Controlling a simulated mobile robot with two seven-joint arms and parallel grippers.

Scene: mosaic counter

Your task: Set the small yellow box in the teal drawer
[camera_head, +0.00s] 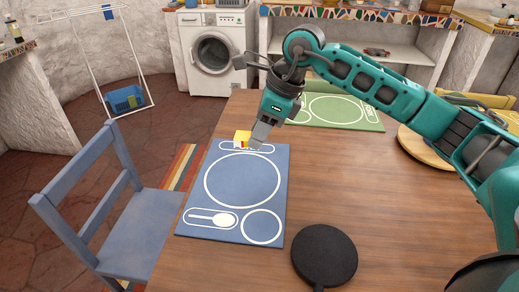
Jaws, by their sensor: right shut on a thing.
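The small yellow box (242,137) is at the far end of the blue placemat, yellow with some white and red on its near side. My right gripper (256,143) reaches down to it from the right and is shut on its right part, which the fingers partly hide. I cannot tell whether the box touches the mat or is just above it. My left gripper is not in view. No teal drawer can be made out in this view.
The blue placemat (270,205) lies on the wooden table (390,215). A black round trivet or pan (324,255), a green placemat (340,112) and a round wooden board (422,150) are also on it. A blue chair (135,225) stands left. A washing machine (212,50) is behind.

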